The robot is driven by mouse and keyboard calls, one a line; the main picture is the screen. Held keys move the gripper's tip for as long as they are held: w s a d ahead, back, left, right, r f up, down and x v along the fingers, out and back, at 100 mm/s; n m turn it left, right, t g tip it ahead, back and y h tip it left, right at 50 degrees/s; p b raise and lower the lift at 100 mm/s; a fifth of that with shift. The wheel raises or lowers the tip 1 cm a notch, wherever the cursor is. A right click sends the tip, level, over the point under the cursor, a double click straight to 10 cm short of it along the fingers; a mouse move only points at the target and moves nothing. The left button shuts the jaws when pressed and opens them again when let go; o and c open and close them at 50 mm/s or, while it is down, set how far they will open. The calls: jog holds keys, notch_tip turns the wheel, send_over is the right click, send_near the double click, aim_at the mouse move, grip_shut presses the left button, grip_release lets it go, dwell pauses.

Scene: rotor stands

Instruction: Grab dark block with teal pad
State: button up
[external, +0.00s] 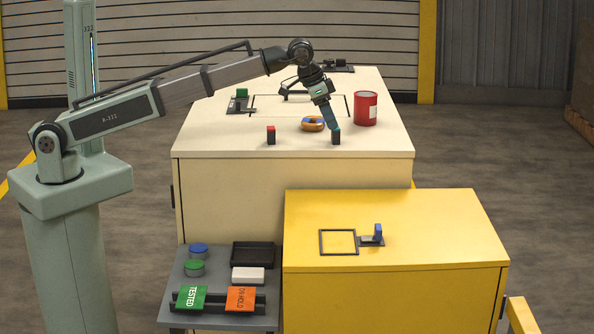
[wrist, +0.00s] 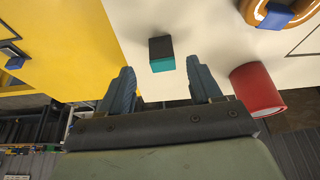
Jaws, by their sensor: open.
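The dark block with a teal pad (external: 336,137) stands upright near the front edge of the cream table, right of centre. In the wrist view the block (wrist: 162,53) shows its dark side and teal face, ahead of the gap between the fingers. My gripper (external: 332,126) is open and empty, just above the block in the external view. In the wrist view both fingers of my gripper (wrist: 166,88) are spread apart, and the block is not between them. A similar dark block with a red pad (external: 271,135) stands to the left on the same table.
A small stand with a green block (external: 241,98) is at the left. The yellow cabinet (external: 440,230) holds a blue block (external: 378,232).

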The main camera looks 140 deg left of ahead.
aim_at(336, 131)
jog(key=shift+x, duration=2.7)
jog(key=shift+s+a+r, duration=0.1)
jog(key=shift+a, duration=0.05)
jog(key=c, duration=1)
jog(key=shift+c, duration=0.2)
